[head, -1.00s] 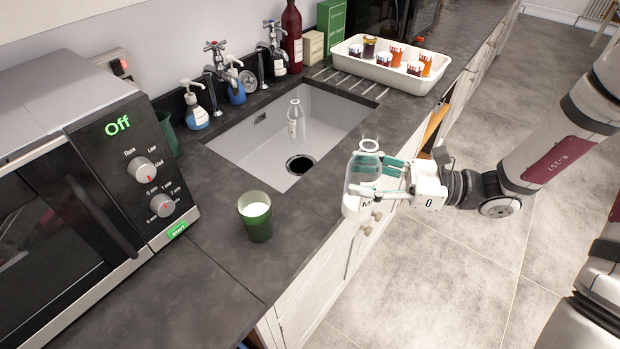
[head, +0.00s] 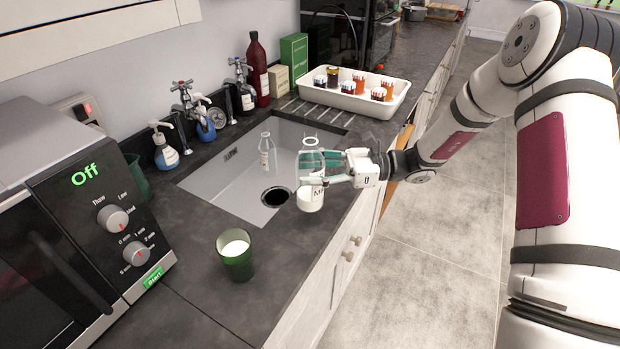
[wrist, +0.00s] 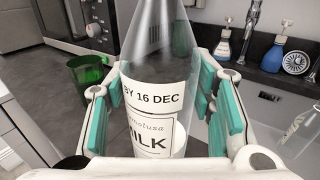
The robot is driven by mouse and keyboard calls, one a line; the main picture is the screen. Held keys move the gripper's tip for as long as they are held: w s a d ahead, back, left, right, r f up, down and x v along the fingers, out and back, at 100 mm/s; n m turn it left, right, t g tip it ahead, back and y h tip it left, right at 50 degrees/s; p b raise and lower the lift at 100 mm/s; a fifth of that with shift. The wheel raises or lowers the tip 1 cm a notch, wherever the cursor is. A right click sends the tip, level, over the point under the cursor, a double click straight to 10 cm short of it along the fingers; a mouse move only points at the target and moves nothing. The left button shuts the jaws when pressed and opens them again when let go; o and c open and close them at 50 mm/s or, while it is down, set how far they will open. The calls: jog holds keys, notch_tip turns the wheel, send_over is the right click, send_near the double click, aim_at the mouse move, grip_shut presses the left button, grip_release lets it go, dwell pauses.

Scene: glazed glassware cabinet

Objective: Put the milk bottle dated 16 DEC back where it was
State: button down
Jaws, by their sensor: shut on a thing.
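The milk bottle (head: 310,178) is clear glass with a white label and some white milk low inside. In the wrist view the bottle (wrist: 158,90) shows the label "BY 16 DEC" and "MILK". My gripper (head: 328,167) is shut on its middle and holds it upright, near the front edge of the sink. In the wrist view my gripper's teal-padded fingers (wrist: 160,120) stand on both sides of the bottle. I cannot tell whether its base touches the counter. A second clear bottle (head: 267,154) stands in the sink.
A green glass of milk (head: 235,254) stands on the dark counter (head: 200,305) left of the bottle. The microwave (head: 75,215) is at the left. Behind the sink (head: 225,180) are taps and soap bottles (head: 165,150). A white tray of jars (head: 400,98) stands beyond.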

jog(key=shift+w+a, duration=0.15)
jog(key=shift+w, duration=0.65)
jog(key=shift+s+f, duration=0.1)
jog(key=shift+f, duration=1.65)
jog(key=shift+f, duration=0.15)
jog(key=c, duration=0.7)
grip_release()
jog(key=shift+c, duration=0.2)
